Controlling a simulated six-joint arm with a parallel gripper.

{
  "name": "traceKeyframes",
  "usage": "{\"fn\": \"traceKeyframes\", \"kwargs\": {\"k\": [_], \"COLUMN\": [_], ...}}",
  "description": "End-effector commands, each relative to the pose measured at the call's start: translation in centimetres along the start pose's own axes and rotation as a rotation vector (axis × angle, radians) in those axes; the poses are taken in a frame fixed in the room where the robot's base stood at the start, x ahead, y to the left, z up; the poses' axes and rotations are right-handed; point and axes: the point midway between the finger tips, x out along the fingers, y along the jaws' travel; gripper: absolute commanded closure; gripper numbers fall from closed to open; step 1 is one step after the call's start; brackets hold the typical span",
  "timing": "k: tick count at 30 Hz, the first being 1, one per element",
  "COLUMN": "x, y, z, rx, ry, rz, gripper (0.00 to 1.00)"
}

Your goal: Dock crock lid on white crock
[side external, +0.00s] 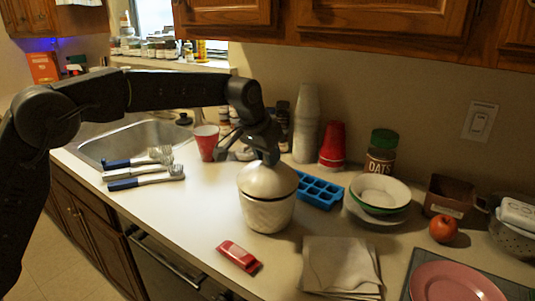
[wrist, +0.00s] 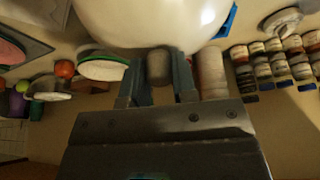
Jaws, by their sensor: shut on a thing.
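The white crock (side external: 267,214) stands upright on the counter, its side textured. The crock lid (side external: 267,180), a pale dome, is on or just over the crock's mouth. A thin dark line shows between them, and I cannot tell whether the lid is fully seated. My gripper (side external: 267,155) is above the lid, shut on its knob. In the wrist view the lid (wrist: 150,18) fills the top, and its grey knob (wrist: 159,66) sits between the fingers of my gripper (wrist: 158,75). The crock is hidden there.
A blue ice tray (side external: 320,191) lies close behind the crock, with stacked bowls (side external: 380,191) to the right. A red object (side external: 239,256) and folded cloth (side external: 340,266) lie in front. Brushes (side external: 143,169) and the sink (side external: 135,138) are left.

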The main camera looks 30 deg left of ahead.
Motion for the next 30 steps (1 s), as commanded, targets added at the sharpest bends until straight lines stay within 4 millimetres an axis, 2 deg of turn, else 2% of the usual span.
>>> {"fn": "traceKeyframes", "kwargs": {"k": [23, 24, 27, 30], "x": [1.0, 1.0, 1.0, 1.0], "y": [0.0, 0.0, 0.0, 0.0], "z": [0.4, 0.4, 0.4, 0.4], "rx": [0.0, 0.0, 0.0, 0.0], "ry": [0.002, 0.002, 0.002, 0.001], "rz": [0.0, 0.0, 0.0, 0.0], "gripper": [1.0, 0.73, 0.64, 0.63]}}
